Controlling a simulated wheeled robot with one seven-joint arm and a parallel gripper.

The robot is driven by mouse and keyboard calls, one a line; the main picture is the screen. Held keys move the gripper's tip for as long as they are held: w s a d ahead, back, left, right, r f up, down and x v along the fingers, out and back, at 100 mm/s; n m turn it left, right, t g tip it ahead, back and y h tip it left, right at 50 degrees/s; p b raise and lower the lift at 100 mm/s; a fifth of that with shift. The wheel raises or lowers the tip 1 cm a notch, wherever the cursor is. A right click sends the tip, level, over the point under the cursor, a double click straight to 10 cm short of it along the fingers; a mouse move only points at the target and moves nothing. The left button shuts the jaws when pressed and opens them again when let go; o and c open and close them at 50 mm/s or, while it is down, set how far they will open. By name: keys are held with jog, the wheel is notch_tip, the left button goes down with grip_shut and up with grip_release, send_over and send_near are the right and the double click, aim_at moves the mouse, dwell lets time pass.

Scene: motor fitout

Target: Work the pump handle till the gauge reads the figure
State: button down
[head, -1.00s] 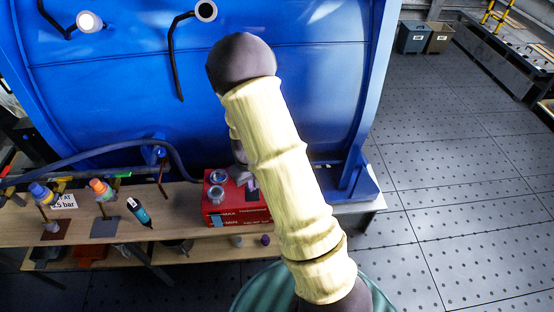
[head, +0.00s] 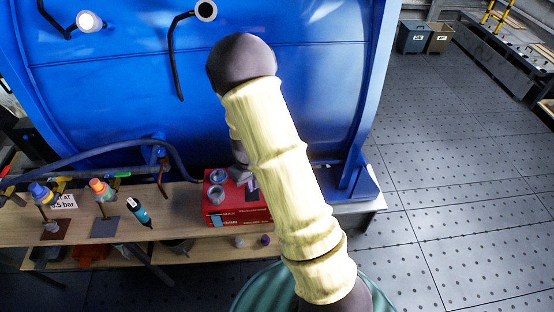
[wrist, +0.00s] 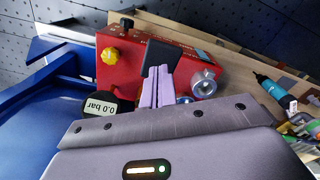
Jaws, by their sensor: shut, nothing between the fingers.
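The red pump box (head: 238,214) stands on the wooden bench below the blue tank, partly behind my arm. In the wrist view the red box (wrist: 118,74) carries a yellow knob (wrist: 110,56) and round metal fittings (wrist: 204,84). A dark gauge (wrist: 101,107) shows 0.0 bar, upside down. My gripper (wrist: 160,72) has its lilac fingers together over the box, empty. A black block (wrist: 161,54) is at the fingertips; I cannot tell whether they touch it or whether it is the pump handle. A white sign (head: 64,201) reads "AT" and ".5 bar", its left part hidden.
A dark hose (head: 100,154) runs along the back to the tank (head: 110,95). The floor at right (head: 450,190) is clear.

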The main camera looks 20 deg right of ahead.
jog(key=shift+f+b, duration=2.75)
jog(key=shift+f, duration=1.15)
notch_tip(320, 180, up, 8)
jog(key=p, duration=0.6)
jog(key=f+b, duration=0.1)
jog(key=f, duration=0.1)
jog(key=f+b, duration=0.2)
jog(key=w+f+b, duration=0.1)
jog(key=f+b, duration=0.1)
jog(key=shift+d+f, duration=0.15)
jog(key=shift+f, duration=0.2)
jog(key=r+p, duration=0.1)
jog(key=r, duration=0.1)
jog(key=r+p, duration=0.2)
jog(key=s+r+p, duration=0.1)
jog(key=r+p, duration=0.1)
jog(key=r, duration=0.1)
jog(key=shift+f, duration=0.15)
